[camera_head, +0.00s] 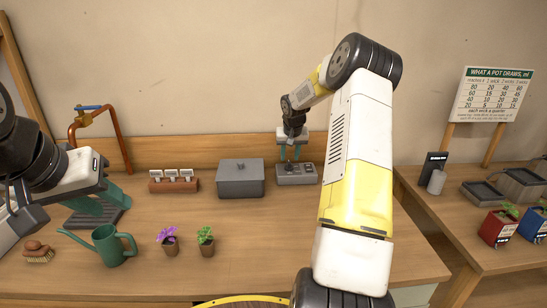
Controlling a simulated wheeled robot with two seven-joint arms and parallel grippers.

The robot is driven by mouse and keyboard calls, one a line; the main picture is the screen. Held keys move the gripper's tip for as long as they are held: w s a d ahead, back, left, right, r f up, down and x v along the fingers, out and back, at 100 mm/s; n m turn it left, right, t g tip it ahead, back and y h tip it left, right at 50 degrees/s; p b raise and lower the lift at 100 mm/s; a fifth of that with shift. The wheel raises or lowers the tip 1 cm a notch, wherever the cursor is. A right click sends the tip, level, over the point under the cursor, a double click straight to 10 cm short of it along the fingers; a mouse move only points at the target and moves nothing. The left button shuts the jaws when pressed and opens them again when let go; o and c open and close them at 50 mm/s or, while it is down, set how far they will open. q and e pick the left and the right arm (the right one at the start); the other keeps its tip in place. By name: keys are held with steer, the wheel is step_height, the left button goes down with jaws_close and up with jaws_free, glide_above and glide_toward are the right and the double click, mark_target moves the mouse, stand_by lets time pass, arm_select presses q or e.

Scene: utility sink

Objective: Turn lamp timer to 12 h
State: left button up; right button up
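A small grey box with dials on its top (297,178), which looks like the lamp timer, sits at the back of the wooden bench near the wall. Its dial markings are too small to read. My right gripper (290,157) points down just above the back of this box. Its two teal fingers are apart, with no object visible between them; whether they touch a dial I cannot tell. My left gripper (101,199) is at the left, above a dark ribbed tray, with its teal fingers apart and empty.
A grey lidded box (240,180) stands left of the dial box, then a brown rack with white tags (173,183). A green watering can (108,246), a brush (38,252) and two potted plants (205,242) stand in front. A copper tap (116,140) rises at back left.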

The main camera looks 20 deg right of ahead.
steer(key=shift+x, duration=1.45)
jaws_close()
